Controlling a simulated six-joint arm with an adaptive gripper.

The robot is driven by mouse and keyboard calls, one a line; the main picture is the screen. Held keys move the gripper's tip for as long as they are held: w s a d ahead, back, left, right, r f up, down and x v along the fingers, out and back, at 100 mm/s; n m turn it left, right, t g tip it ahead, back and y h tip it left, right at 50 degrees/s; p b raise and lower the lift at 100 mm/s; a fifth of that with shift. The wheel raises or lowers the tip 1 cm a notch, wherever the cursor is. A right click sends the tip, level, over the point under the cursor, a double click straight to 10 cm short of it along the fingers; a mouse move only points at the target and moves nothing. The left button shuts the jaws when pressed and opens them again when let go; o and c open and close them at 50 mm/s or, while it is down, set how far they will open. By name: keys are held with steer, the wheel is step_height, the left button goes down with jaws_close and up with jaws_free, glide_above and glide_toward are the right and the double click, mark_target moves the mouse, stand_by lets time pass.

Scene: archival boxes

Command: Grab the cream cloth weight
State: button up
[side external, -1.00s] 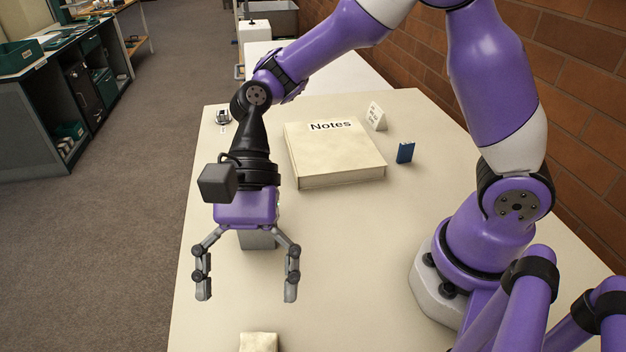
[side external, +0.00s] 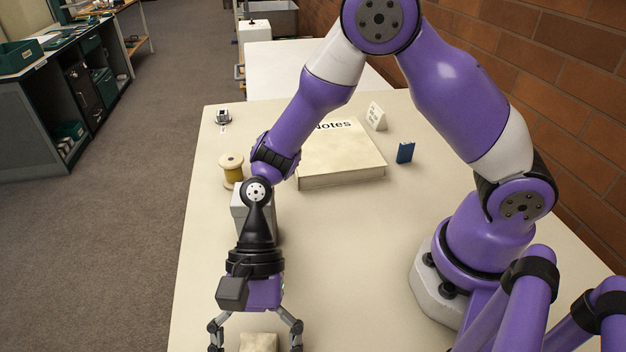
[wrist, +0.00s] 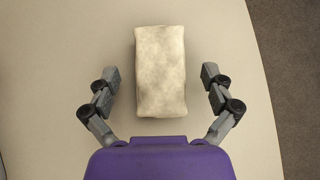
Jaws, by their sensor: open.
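The cream cloth weight (wrist: 160,72) is a small, mottled, pillow-like block lying on the pale table. In the side external view only its far part (side external: 258,342) shows at the bottom edge, the rest cut off by the frame. My gripper (wrist: 160,82) is open, with one finger on each side of the weight and a clear gap to both in the wrist view. In the side external view my gripper (side external: 256,347) is low at the bottom, its fingertips partly cut off. I cannot tell how high the fingers are above the table.
A thick "Notes" box (side external: 345,160), a blue block (side external: 405,152) and a white sign (side external: 376,116) are farther back. The table (side external: 345,270) is clear right of my gripper.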

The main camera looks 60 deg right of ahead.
steer(key=c, duration=1.5)
